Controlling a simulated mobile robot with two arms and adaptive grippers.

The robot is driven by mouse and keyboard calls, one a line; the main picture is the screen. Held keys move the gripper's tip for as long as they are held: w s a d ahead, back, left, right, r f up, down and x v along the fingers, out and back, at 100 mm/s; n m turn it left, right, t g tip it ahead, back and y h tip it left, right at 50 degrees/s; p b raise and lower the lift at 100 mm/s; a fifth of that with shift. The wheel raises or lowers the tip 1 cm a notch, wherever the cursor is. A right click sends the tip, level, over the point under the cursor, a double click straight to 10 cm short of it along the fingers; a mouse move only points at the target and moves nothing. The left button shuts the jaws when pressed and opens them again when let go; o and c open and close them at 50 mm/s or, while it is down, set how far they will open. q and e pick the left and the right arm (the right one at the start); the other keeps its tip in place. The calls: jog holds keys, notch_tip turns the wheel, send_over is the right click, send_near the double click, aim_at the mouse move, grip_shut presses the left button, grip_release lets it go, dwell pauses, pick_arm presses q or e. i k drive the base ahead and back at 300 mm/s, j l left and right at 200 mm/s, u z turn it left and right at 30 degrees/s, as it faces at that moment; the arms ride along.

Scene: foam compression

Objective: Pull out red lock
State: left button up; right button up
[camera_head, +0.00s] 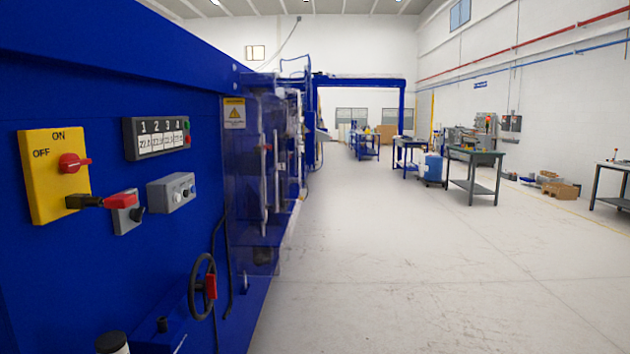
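A red rotary knob (73,162) sits on the yellow ON/OFF plate (40,190). A red block-shaped piece (121,201) with a black part beside it is at the small grey box (127,222). A red piece (211,286) sits on the rim of the black handwheel (195,288) lower down. I cannot tell from the picture which one is the lock. Neither of my grippers is in view.
A grey box with small knobs (172,192) and a black numbered display (157,138) are on the same blue panel. A clear guard (250,170) stands just beyond. The floor (400,270) to the right is open, with workbenches (473,170) further back.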

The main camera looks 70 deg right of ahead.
aim_at(121, 202)
jog(key=z, duration=1.85)
jog(key=i+u, duration=0.15)
jog(key=u, duration=0.3)
jog(key=i+l+u, duration=0.15)
jog(key=u, duration=0.25)
jog(key=i+l+u, duration=0.15)
jog(key=u, duration=0.3)
